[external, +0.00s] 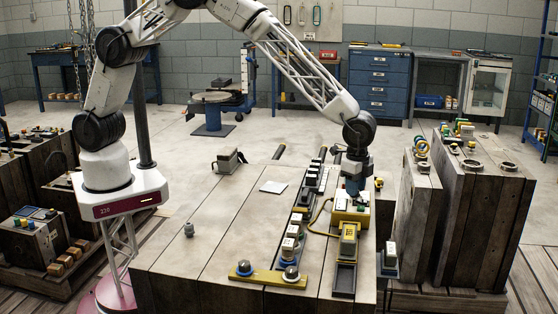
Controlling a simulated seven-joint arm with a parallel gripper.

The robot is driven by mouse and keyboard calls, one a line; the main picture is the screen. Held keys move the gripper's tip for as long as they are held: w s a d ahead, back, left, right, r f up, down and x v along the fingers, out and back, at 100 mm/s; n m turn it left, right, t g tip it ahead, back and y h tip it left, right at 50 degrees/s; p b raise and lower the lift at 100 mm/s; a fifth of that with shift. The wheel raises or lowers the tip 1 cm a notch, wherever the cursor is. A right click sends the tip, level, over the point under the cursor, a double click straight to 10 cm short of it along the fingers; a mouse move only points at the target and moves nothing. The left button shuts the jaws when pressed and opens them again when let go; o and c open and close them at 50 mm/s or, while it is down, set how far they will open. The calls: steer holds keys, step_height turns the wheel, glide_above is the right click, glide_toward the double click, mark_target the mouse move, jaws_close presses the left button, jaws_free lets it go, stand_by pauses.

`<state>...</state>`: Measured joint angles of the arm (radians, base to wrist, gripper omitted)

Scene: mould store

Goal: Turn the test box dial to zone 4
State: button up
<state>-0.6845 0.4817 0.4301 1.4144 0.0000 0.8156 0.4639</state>
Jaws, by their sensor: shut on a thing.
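The test box (341,216), a yellow box with a pale top panel, sits near the right side of the big wooden mould top. My gripper (354,190) points straight down over it, with the fingers at its upper face. My gripper is shut on the test box dial. The dial is hidden behind the fingers, so its pointer and the zone marks cannot be read at this size.
A yellow-cased device (349,241) stands just in front of the box, behind a dark tray (344,281). A yellow cable (318,218) loops at left. Several small blocks line a dark rail (303,211). A yellow bar with knobs (265,278) lies in front. The mould top's left (215,225) is mostly clear.

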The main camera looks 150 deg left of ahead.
steer(key=m, duration=0.3)
steer(key=shift+m, duration=2.2)
steer(key=o, duration=0.9)
steer(key=shift+o, duration=0.2)
steer(key=shift+r, duration=0.15)
steer(key=shift+r, duration=3.8)
